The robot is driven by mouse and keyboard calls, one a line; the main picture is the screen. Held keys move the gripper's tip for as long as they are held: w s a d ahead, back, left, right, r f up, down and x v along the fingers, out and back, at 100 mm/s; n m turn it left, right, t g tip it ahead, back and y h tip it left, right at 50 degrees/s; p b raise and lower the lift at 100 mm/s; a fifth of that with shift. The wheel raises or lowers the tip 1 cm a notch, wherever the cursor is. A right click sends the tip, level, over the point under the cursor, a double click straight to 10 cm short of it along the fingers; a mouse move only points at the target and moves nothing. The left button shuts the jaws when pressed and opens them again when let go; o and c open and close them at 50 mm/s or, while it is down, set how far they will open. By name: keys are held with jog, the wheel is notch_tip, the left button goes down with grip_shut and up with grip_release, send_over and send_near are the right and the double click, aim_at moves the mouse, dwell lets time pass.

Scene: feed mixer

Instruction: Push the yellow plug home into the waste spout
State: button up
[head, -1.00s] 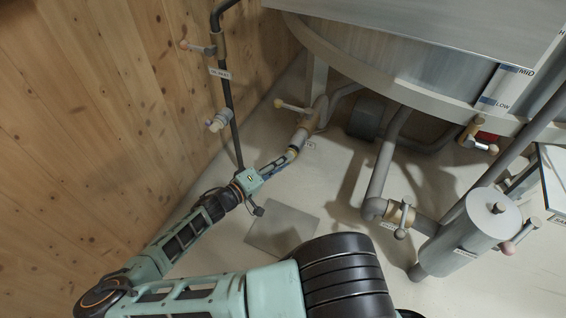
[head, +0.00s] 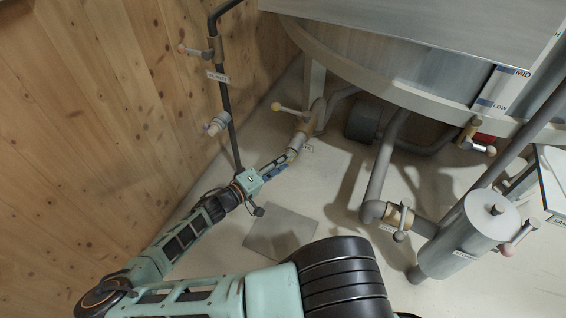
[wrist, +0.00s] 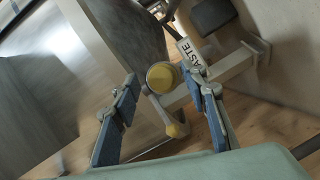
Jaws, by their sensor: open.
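The yellow plug (wrist: 163,77) shows end-on in the wrist view as a round yellow face in the mouth of the waste spout. How deep it sits cannot be told. My gripper (wrist: 160,84) is open, with one blue finger on each side of the plug in the picture; contact cannot be seen. In the head view my gripper (head: 276,167) points up at the lower end of the waste spout (head: 300,138), close to it. The plug is too small to make out clearly there.
A valve handle with a yellow knob (wrist: 174,130) hangs beside the spout. The WASTE label (wrist: 190,52) is near the right finger. The wooden wall (head: 90,120) is left of my arm. A grey cylinder (head: 468,235) stands right. Floor around the grey plate (head: 280,233) is clear.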

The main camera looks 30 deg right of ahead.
jog(key=v, duration=1.2)
jog(key=shift+w, duration=0.1)
